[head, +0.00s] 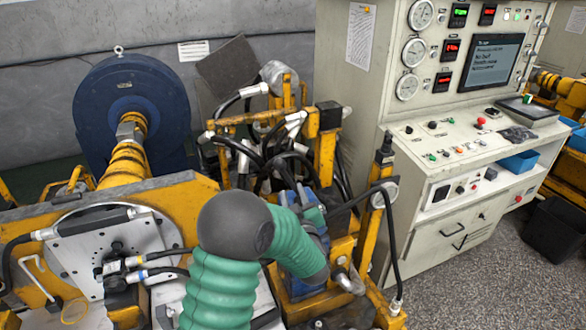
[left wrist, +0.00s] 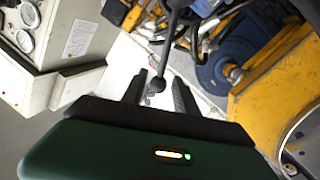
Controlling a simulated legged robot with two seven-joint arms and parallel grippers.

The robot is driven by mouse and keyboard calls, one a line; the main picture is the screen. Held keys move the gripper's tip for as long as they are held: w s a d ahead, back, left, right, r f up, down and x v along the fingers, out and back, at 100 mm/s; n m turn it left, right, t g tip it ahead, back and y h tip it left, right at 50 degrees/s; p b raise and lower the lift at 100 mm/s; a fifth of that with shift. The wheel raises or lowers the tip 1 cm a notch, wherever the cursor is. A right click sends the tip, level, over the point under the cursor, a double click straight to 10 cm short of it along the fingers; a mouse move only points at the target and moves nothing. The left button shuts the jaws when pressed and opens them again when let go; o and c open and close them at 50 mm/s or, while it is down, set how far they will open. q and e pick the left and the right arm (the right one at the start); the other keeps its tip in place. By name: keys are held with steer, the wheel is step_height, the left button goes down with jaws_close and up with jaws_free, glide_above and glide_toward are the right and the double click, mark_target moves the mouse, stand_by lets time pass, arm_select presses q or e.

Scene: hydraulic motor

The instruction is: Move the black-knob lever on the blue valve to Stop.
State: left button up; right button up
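My left gripper (left wrist: 160,80) is open, with one dark finger on each side of the knob. Gaps show between the knob and the fingers; I cannot tell the depth. In the head view my green left arm reaches into the middle and hides most of the gripper and the lever. Part of the blue valve (head: 303,288) shows below the arm; its Stop marking is not readable. My right gripper is out of view.
A yellow frame (head: 325,155) with black hoses surrounds the valve. A blue round housing (head: 95,115) stands at the back left. A pale control cabinet (head: 365,90) with gauges and a screen stands at the right. The grey floor (head: 480,280) in front of it is mostly clear.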

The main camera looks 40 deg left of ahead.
mark_target(283, 171)
arm_select(q)
steer(key=x, duration=0.8)
steer(key=f+x, duration=0.1)
steer(key=x, duration=0.4)
steer(key=shift+s+a+p, duration=0.35)
steer(key=shift+p, duration=0.05)
steer(key=shift+w+a+r, duration=0.1)
steer(key=shift+w, duration=0.1)
steer(key=shift+w+d+r, duration=0.1)
steer(key=shift+d+r, duration=0.1)
steer(key=shift+d, duration=0.15)
steer(key=shift+a+f, duration=0.1)
steer(key=shift+a, duration=0.15)
jaws_close()
